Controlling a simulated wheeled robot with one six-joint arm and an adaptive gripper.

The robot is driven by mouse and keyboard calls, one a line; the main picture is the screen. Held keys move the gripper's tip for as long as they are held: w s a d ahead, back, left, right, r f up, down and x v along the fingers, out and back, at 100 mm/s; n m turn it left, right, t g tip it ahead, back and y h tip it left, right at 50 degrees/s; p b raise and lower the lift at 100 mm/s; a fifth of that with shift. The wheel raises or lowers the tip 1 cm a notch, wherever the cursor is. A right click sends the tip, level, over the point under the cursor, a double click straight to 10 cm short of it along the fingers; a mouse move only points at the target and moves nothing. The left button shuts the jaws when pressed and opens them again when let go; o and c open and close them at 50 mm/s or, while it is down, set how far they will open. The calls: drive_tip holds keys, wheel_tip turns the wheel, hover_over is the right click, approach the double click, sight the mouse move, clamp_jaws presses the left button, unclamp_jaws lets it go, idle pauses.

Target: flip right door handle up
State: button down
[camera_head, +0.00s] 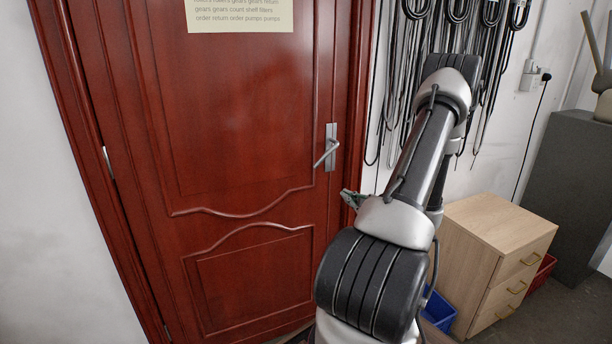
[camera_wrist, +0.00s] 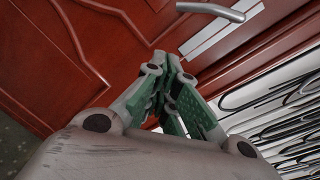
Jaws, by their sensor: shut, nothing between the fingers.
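A red wooden door (camera_head: 240,120) fills the left and middle of the head view. Its silver lever handle (camera_head: 327,152) sits on a metal plate near the door's right edge, the lever slanting down to the left. In the wrist view the handle (camera_wrist: 212,11) shows at the top, in front of its plate. My gripper (camera_head: 352,198) is just below and right of the handle in the head view, mostly hidden by my arm. In the wrist view my gripper (camera_wrist: 160,75) has its green-padded fingers together, empty and apart from the handle.
Dark cables (camera_head: 480,50) hang on the wall right of the door. A wooden drawer cabinet (camera_head: 490,255), a blue bin (camera_head: 438,308) and a red bin (camera_head: 541,272) stand at lower right. A grey cabinet (camera_head: 575,160) is farther right. A paper sign (camera_head: 240,14) is on the door.

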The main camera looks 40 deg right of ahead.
drive_tip(key=d+r+h, duration=0.1)
drive_tip(key=w+d+r+h, duration=0.1)
drive_tip(key=d, duration=0.1)
drive_tip(key=shift+r+t+h, duration=0.1)
drive_tip(key=shift+t+h, duration=0.2)
drive_tip(key=shift+a, duration=0.1)
drive_tip(key=w+r, duration=0.3)
drive_tip(key=w, duration=0.8)
drive_tip(key=shift+r, duration=0.1)
